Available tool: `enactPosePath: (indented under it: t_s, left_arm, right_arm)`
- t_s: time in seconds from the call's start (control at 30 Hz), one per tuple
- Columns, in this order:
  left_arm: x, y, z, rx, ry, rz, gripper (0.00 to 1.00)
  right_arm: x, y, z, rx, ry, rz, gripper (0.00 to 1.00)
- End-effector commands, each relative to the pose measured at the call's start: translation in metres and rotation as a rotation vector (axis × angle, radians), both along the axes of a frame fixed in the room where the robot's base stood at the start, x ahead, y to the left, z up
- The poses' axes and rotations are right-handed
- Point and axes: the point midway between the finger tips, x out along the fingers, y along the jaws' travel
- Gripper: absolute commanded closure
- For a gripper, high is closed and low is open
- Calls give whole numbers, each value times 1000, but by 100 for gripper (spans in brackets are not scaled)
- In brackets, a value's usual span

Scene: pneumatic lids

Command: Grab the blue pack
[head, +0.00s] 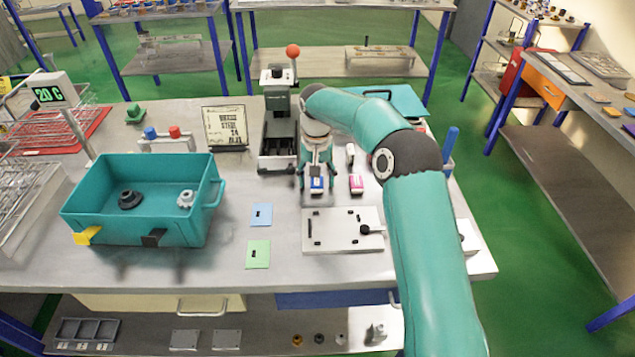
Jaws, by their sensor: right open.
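The blue pack (317,184) is a small blue and white block on the grey workbench, near the middle of the view. My right gripper (317,187) points down over it from behind, with one finger on each side of the pack. The fingers look apart, and I cannot tell whether either touches the pack. The gripper hides the pack's far part. My left gripper is not in view.
A pink and white pack (356,184) lies close to the right of the blue one. A white plate with a black knob (342,231) lies in front. A black-and-grey press with a red ball lever (278,100) stands behind. A teal bin (140,217) is at left.

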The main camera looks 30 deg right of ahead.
Motion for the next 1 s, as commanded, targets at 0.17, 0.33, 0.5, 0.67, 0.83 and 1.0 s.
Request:
enactPosePath:
  t_s: [0.17,0.33,0.5,0.67,0.83,1.0]
  left_arm:
    - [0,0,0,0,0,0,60]
    - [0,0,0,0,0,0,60]
    - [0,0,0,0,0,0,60]
    - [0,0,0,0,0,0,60]
    - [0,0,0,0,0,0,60]
    - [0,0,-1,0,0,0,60]
  right_arm:
    - [0,0,0,0,0,0,39]
    - [0,0,0,0,0,0,67]
    - [0,0,0,0,0,0,89]
    - [0,0,0,0,0,0,89]
    - [0,0,3,-1,-1,1,89]
    - [1,0,15,-2,-2,0,89]
